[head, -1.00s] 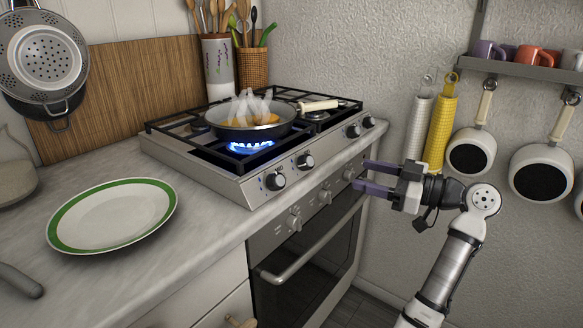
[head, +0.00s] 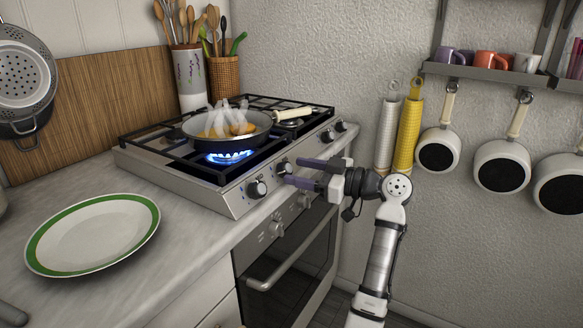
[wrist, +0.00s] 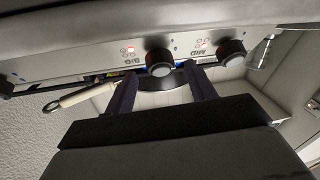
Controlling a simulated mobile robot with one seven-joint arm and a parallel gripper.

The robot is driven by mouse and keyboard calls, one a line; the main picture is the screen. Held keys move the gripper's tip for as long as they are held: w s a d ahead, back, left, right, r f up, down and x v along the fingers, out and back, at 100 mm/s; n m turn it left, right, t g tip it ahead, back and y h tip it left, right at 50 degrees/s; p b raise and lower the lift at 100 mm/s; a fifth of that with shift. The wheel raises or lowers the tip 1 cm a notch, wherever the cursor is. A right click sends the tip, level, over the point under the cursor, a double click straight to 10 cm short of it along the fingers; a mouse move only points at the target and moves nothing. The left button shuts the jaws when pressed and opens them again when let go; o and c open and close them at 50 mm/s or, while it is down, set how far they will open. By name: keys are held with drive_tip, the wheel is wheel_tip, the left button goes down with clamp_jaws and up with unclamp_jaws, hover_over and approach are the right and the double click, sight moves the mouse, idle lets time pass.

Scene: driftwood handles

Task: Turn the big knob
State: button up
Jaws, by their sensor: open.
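A row of dark round knobs with silver rims runs along the stove's front panel. One knob (wrist: 160,62) sits in front of and between my two finger ends in the wrist view. A "BIG" label (wrist: 131,55) is beside it, with a wider gap to the knob at the far left edge. Another knob (wrist: 231,52) has "MID" printed between it and the middle knob. In the head view my gripper (head: 299,172) is open and empty, its fingers pointing left near the second front knob (head: 283,167). Contact is not visible.
A steaming pan (head: 227,128) sits over a lit blue flame (head: 229,156). A green-rimmed plate (head: 92,235) lies on the counter. Pans (head: 501,171) hang on the right wall.

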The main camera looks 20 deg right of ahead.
sight(284, 169)
drive_tip(key=shift+x, duration=1.4)
drive_tip(key=shift+c, duration=0.4)
drive_tip(key=c, duration=0.9)
